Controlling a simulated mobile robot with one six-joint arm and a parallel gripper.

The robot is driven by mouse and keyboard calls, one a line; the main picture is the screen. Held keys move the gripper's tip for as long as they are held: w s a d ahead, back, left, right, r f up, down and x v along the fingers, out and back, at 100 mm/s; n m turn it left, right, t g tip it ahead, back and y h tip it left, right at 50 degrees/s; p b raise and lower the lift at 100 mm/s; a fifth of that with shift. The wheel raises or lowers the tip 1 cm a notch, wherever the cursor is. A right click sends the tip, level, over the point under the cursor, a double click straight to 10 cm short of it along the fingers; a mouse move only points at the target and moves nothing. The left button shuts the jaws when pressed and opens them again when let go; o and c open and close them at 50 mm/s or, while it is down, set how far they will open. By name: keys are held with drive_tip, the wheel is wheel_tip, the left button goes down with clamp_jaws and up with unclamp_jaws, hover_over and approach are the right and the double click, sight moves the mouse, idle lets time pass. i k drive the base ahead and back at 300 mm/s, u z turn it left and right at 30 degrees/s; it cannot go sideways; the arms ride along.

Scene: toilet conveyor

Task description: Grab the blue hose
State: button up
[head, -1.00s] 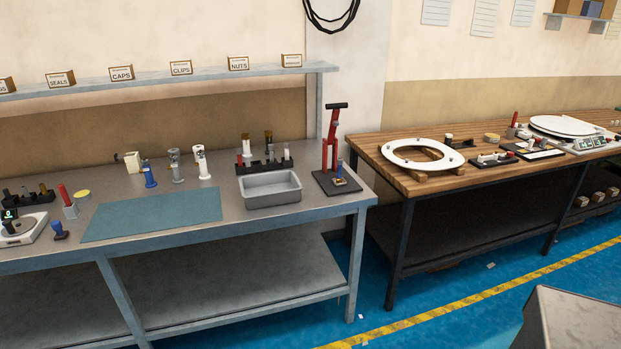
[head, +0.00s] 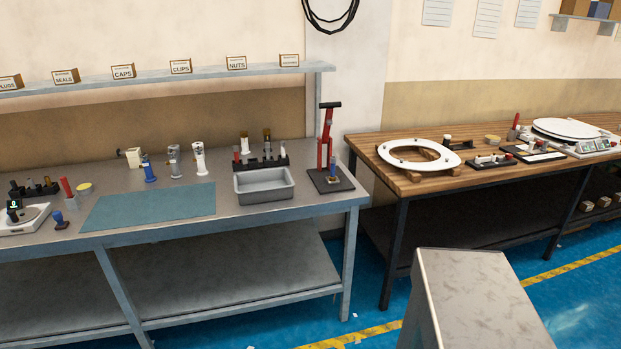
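A blue cylindrical fitting with a light top (head: 149,171) stands upright on the grey workbench (head: 225,208), behind the teal mat. A smaller blue upright piece (head: 333,168) is at the base of the red press on the same bench. Which of these, if either, is the blue hose I cannot tell. My gripper is not in view.
A teal mat (head: 150,208), grey tray (head: 264,184) and red press (head: 325,140) are on the bench. A wooden bench (head: 390,176) with a white ring (head: 419,155) stands right. A grey block (head: 468,300) fills the lower-right foreground. A black coil (head: 331,22) hangs above.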

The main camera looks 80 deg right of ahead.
sight(332, 159)
drive_tip(key=u, duration=0.8)
drive_tip(key=k, duration=2.8)
drive_tip(key=z, duration=0.3)
